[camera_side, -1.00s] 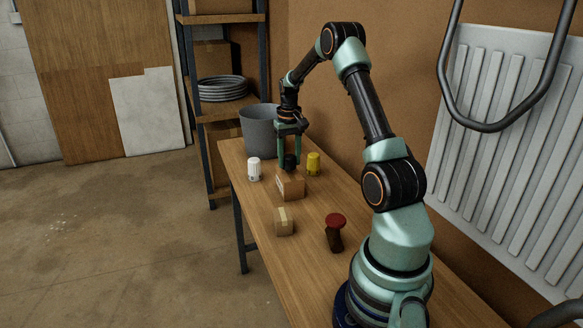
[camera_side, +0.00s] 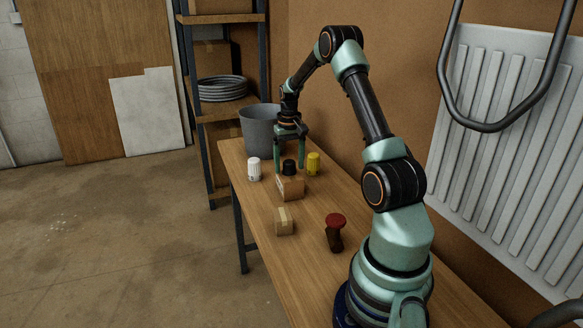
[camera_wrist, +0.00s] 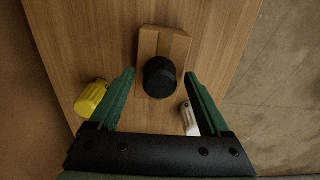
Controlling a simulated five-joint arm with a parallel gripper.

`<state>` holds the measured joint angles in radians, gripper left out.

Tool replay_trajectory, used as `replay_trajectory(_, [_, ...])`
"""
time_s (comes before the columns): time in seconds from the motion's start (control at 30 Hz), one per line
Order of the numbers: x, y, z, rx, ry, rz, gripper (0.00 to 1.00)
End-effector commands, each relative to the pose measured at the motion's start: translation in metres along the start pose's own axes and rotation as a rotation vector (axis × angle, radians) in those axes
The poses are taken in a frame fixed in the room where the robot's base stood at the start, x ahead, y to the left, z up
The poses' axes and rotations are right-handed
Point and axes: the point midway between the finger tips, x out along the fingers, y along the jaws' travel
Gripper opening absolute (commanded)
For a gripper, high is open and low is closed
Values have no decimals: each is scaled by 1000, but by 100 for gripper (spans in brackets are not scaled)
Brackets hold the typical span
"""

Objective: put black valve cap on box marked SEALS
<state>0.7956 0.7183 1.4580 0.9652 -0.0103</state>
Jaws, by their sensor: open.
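The black valve cap (camera_side: 289,167) stands upright on top of a cardboard box (camera_side: 291,188) on the workbench. In the wrist view the cap (camera_wrist: 159,77) sits on the near part of the box (camera_wrist: 165,44). A label shows on the box's left-facing side, but its lettering is too small to read. My gripper (camera_side: 291,169) is open, with its fingers spread on either side of the cap and apart from it. In the wrist view the open fingers (camera_wrist: 160,85) also flank the cap with clear gaps.
A white cap (camera_side: 254,169) stands left of the box and a yellow cap (camera_side: 313,163) right of it. A smaller box (camera_side: 284,221) and a red-topped dark object (camera_side: 335,232) are nearer. A grey bucket (camera_side: 260,133) stands behind. Bench surface between them is clear.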

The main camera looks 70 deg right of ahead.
Motion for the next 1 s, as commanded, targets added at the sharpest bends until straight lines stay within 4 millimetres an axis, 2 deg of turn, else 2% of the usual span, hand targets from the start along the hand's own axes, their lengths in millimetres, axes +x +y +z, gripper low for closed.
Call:
replay_trajectory(0.17, [-21,0,-1,0,6,0,81])
replay_trajectory(0.5, [-90,0,-1,0,6,0,81])
replay_trajectory(0.63, [-108,0,-1,0,3,0,81])
replay_trajectory(0.8, [-121,-2,0,-3,4,0,81])
replay_trajectory(0.87, [-126,-8,3,-15,11,0,81])
replay_trajectory(1.0, [-147,-43,20,-89,57,-2,81])
